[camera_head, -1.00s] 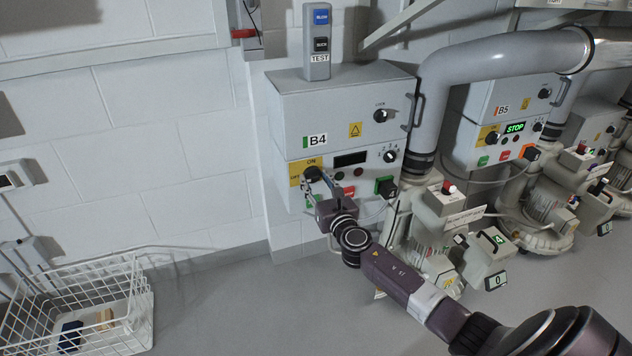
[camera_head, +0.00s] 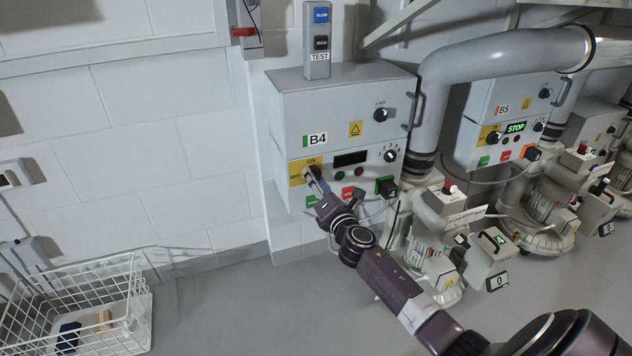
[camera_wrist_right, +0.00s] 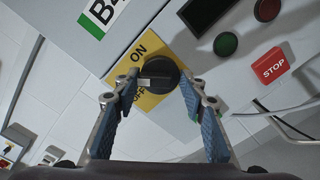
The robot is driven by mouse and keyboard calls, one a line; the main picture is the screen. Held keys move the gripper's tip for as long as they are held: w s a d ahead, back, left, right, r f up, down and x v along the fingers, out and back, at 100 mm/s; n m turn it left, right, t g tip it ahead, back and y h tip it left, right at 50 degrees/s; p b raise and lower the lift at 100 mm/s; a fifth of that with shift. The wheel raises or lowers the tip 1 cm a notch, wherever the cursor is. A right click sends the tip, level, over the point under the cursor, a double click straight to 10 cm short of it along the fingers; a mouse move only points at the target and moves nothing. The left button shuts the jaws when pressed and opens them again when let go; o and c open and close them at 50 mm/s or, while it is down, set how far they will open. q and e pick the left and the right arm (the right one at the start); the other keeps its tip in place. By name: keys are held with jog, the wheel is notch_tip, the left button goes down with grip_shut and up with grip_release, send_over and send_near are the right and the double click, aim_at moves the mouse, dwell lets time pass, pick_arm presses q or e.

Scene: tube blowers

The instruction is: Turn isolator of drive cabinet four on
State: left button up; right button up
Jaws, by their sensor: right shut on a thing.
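Drive cabinet B4 (camera_head: 345,115) is a grey box on the wall with a dark display (camera_head: 350,159). Its isolator is a black rotary knob on a yellow ON/OFF plate (camera_head: 297,172) at the lower left of the front. My right gripper (camera_head: 315,182) is at this knob, and its fingers partly hide it. In the right wrist view my blue-padded fingers (camera_wrist_right: 160,84) are on both sides of the knob (camera_wrist_right: 158,72), shut on it. My left gripper is not in view.
Green and red STOP (camera_head: 347,192) buttons lie just beside my wrist. Cabinet B5 (camera_head: 500,110), its display lit STOP, stands to the right behind a thick grey pipe (camera_head: 430,110). Blowers stand below. A white wire basket (camera_head: 85,300) is at lower left.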

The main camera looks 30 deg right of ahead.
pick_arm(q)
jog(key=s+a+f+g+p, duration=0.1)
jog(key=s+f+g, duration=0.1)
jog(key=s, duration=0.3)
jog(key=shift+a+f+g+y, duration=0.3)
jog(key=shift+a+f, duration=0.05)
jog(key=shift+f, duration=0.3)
pick_arm(e)
jog(key=shift+m, duration=4.2)
jog(key=shift+o, duration=0.2)
jog(key=shift+c, duration=0.2)
jog(key=o, duration=1.2)
jog(key=shift+c, duration=0.2)
jog(key=v, duration=1.2)
